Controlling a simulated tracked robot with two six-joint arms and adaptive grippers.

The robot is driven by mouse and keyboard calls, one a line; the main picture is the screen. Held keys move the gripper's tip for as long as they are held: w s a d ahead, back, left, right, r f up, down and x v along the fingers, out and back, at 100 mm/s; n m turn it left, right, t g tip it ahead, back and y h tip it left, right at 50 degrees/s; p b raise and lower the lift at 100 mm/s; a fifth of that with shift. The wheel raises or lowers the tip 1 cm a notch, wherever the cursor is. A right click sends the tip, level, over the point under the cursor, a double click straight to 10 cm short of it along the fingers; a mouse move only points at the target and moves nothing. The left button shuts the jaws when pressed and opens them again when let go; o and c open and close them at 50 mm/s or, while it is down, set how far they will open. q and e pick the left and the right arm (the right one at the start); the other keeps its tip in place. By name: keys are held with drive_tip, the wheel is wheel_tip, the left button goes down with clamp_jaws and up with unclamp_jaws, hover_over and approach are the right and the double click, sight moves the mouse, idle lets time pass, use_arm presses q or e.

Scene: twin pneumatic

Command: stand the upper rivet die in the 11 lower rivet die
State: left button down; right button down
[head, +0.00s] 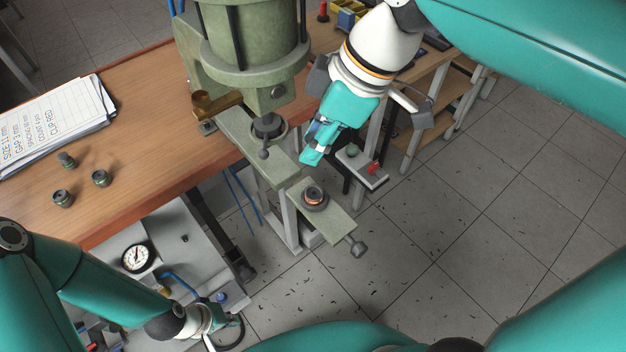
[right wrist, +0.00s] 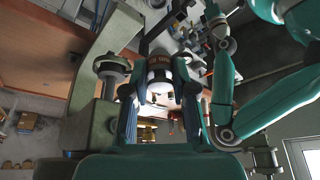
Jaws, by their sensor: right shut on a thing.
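A dark lower rivet die with a copper-coloured ring (head: 314,196) stands on the lower arm of the green press. I cannot read its size. My right gripper (head: 308,158) is above and behind it, near the ram, clear of the die. In the right wrist view, its fingers (right wrist: 160,112) are shut on a short round piece (right wrist: 160,78) with a pale body and a dark lettered band, seemingly the upper rivet die. The fingers hide this piece in the head view. My left gripper (head: 210,341) is low at the bottom edge, mostly cut off; its jaws are unclear.
The press ram (head: 268,125) hangs just left of my right gripper. A clamp screw (head: 357,247) sticks out of the lower arm's end. Three small dies (head: 100,177) stand on the wooden bench (head: 150,150) beside a written sheet (head: 50,120). A pressure gauge (head: 138,257) sits lower left.

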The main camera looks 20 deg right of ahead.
sight(307, 192)
wheel_tip(307, 192, down, 9)
drive_tip(key=shift+f+b, duration=0.2)
drive_tip(key=shift+b, duration=0.15)
drive_tip(key=c, duration=0.9)
unclamp_jaws()
drive_tip(key=shift+f, duration=0.1)
drive_tip(key=shift+c, duration=0.2)
drive_tip(key=v, duration=1.2)
drive_tip(key=shift+p, duration=0.45)
